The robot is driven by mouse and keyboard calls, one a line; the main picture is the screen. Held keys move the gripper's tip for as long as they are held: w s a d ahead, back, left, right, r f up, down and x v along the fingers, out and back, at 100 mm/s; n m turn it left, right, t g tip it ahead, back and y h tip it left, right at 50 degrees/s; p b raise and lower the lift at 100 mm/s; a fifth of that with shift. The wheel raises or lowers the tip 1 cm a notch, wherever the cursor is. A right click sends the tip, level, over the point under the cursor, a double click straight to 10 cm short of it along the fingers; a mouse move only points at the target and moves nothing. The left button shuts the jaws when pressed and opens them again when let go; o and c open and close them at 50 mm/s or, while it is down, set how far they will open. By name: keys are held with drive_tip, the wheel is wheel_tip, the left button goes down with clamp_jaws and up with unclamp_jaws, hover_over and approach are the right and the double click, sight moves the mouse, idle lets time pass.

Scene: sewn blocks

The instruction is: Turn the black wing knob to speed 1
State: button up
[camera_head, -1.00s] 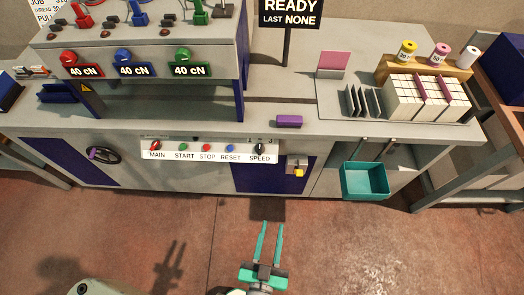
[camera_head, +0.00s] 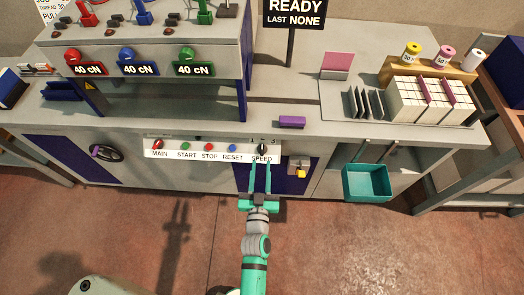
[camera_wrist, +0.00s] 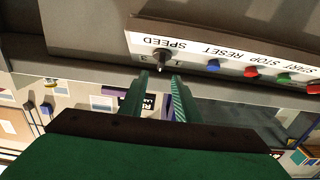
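The black wing knob (camera_head: 262,148) sits at the right end of the white control strip (camera_head: 190,150), above the word SPEED. In the wrist view the knob (camera_wrist: 161,57) shows upside down, just beyond my fingertips. My gripper (camera_head: 261,164) has green fingers, parted, with its tips just below and in front of the knob. In the wrist view the gripper (camera_wrist: 160,76) is open with nothing between its fingers. I cannot tell exactly which number the knob points at; numbers beside it are partly hidden or small.
Red, blue and green buttons and a red MAIN knob (camera_head: 157,144) share the strip. A yellow-knobbed box (camera_head: 300,170) is close on the right, and a teal bin (camera_head: 367,182) hangs farther right. A purple block (camera_head: 292,122) lies on the bench above.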

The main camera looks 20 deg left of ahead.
sight(262, 148)
drive_tip(key=shift+x, duration=3.55)
drive_tip(key=shift+c, duration=0.6)
clamp_jaws()
